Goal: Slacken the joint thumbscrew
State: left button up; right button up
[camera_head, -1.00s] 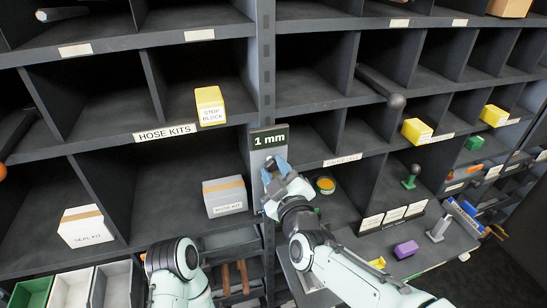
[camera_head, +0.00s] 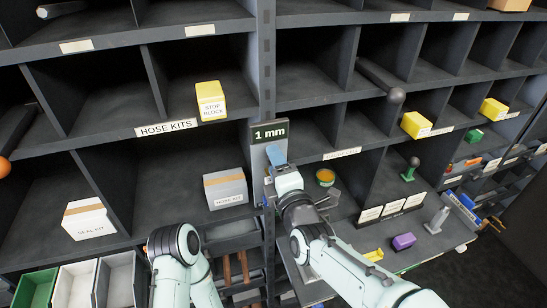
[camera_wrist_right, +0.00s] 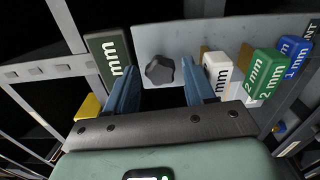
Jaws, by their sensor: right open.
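A black lobed thumbscrew (camera_wrist_right: 160,70) stands on a light grey plate (camera_wrist_right: 220,36) in the right wrist view. My right gripper (camera_wrist_right: 161,84) is open, with one blue finger to each side of the knob; I cannot tell whether either touches it. In the head view my right gripper (camera_head: 277,156) is at the grey panel just below the dark "1 mm" sign (camera_head: 269,134), and the thumbscrew is hidden there. The sign also shows in the wrist view (camera_wrist_right: 112,62), left of the knob. My left gripper is out of view; only my left arm shows.
White (camera_wrist_right: 217,72), green (camera_wrist_right: 264,75) and blue (camera_wrist_right: 294,50) marked blocks stand right of the fingers in the wrist view. The rack's post (camera_head: 266,60) rises behind the sign. A grey hose kit box (camera_head: 226,190) sits left of my right gripper.

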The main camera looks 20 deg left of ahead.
jog(key=shift+s+d+f, duration=0.15)
jog(key=shift+s+d, duration=0.1)
jog(key=shift+s, duration=0.15)
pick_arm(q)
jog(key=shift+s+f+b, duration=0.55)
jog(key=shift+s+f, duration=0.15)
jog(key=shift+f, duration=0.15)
pick_arm(e)
jog(key=v, duration=0.5)
jog(key=shift+w, duration=0.1)
